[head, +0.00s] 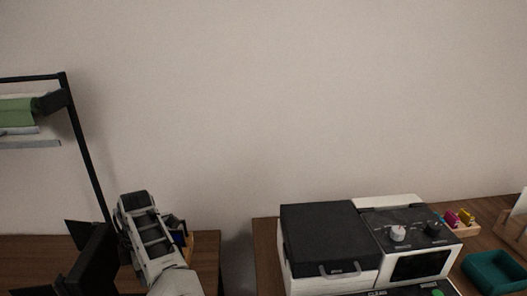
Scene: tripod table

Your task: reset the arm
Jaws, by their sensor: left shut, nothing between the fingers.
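My left arm (150,241) rises at the lower left of the head view, grey and white with dark parts. My right arm and gripper are not in view.
A black-framed rack (86,158) with green and white items (17,112) stands at the left. A black and white machine (322,238) with knobs fills the right table (265,255). A teal tray (495,272) and small coloured pieces (459,219) lie right of it. A gap separates the tables.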

